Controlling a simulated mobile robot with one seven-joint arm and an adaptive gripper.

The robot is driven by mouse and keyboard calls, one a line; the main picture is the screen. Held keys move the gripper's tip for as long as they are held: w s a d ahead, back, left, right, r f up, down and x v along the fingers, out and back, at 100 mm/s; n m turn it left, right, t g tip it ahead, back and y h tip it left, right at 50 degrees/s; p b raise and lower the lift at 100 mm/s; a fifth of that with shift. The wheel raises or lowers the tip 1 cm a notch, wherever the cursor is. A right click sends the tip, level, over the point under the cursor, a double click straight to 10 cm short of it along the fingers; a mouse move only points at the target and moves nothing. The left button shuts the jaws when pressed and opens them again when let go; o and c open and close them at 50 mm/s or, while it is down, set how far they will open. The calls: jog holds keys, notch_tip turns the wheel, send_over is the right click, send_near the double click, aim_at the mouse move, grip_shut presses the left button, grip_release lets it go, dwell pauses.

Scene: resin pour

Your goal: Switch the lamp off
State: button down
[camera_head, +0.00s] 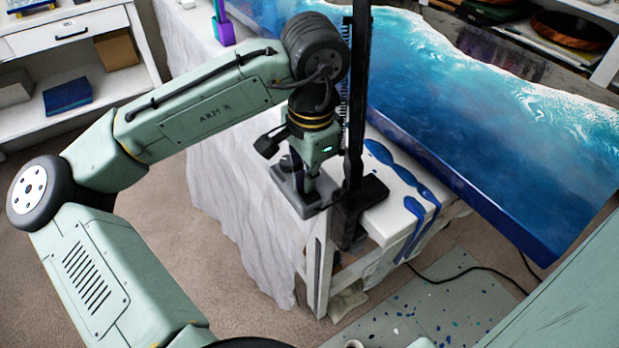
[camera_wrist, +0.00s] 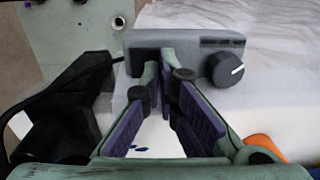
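A grey control box (camera_head: 292,197) sits on the white-draped table below my gripper (camera_head: 305,180). It also shows in the wrist view (camera_wrist: 200,42), with a black round knob (camera_wrist: 226,69) bearing a white mark on its right part. My gripper (camera_wrist: 160,66) points down at the left part of the box. Its purple-padded fingers are a little apart, with no object seen held between them. A dark patch on the box shows between the fingertips; I cannot tell what it is. The knob is right of the fingers, outside them. The lamp's light is not seen; a black post (camera_head: 356,100) rises nearby.
A black clamp (camera_head: 352,222) grips the table edge close beside the box, and shows left of my fingers in the wrist view (camera_wrist: 62,110). A large blue resin panel (camera_head: 480,110) lies to the right. An orange thing (camera_wrist: 265,146) is at lower right.

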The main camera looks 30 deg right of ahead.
aim_at(310, 193)
notch_tip(310, 193, up, 7)
jog(key=s, duration=0.1)
jog(key=shift+r, duration=0.2)
dwell(0.5)
